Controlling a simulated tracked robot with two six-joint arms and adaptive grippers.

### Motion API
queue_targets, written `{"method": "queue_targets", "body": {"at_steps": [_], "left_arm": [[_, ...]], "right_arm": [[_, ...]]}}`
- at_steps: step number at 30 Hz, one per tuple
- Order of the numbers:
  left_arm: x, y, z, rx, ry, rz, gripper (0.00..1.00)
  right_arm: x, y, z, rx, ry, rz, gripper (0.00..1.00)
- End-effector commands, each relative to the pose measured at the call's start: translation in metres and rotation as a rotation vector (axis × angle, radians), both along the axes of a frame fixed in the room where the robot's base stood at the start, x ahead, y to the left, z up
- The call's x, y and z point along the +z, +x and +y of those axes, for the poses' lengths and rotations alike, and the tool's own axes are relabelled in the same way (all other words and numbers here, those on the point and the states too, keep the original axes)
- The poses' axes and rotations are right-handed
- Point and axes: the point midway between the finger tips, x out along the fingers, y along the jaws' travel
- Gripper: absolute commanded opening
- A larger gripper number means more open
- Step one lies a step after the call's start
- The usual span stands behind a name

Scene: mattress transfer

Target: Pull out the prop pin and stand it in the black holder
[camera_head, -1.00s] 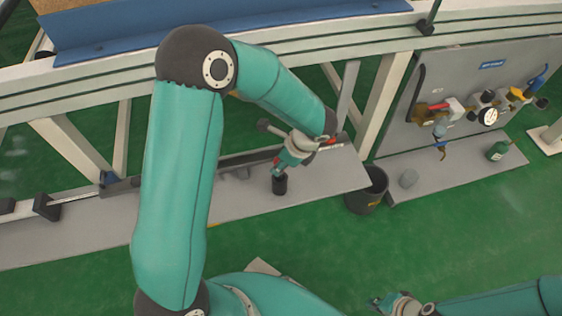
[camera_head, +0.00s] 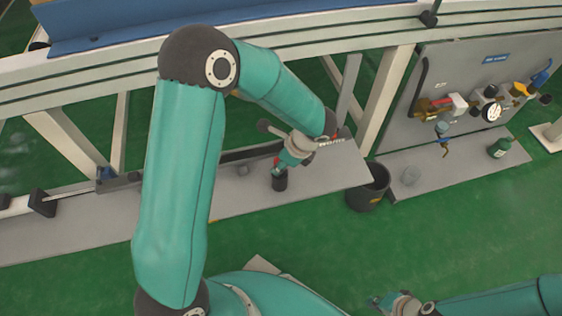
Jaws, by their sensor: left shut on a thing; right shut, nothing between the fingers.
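The black holder (camera_head: 280,183) is a small dark cylinder on the grey shelf, near its front edge. My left gripper (camera_head: 280,170) is right above the holder, pointing down, with its fingertips at the holder's top. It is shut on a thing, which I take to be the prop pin. The pin is hidden by the fingers and holder, and I cannot tell how deep it sits. A small red patch shows beside the fingers. My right gripper (camera_head: 376,302) is at the bottom edge, far from the shelf, shut and empty.
The grey shelf (camera_head: 330,176) runs under a white frame (camera_head: 385,95). A dark bin (camera_head: 368,190) stands at its right end. The green floor in front is clear.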

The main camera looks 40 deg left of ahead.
Motion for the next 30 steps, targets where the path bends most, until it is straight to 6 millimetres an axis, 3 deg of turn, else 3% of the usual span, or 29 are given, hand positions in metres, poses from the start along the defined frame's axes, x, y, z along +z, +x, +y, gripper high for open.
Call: {"method": "queue_targets", "body": {"at_steps": [12, 13, 18, 30], "left_arm": [[-0.0113, 0.0, 0.0002, 0.0, 0.0, 0.0, 0.0], [-0.0105, 0.0001, 0.0001, 0.0, 0.0, 0.0, 0.36], [-0.01, 0.0001, 0.0001, 0.0, 0.0, 0.0, 0.62], [-0.005, 0.0011, -0.0021, -0.001, 0.0, -0.003, 0.62]], "right_arm": [[-0.0092, 0.0, 0.0, 0.0, 0.0, 0.0, 0.0], [-0.0085, -0.0001, 0.0, 0.0, 0.0, 0.0, 0.0], [-0.0081, 0.0001, 0.0, 0.0, 0.0, 0.0, 0.0], [-0.0076, 0.0, 0.0, 0.0, 0.0, 0.0, 0.0]]}}
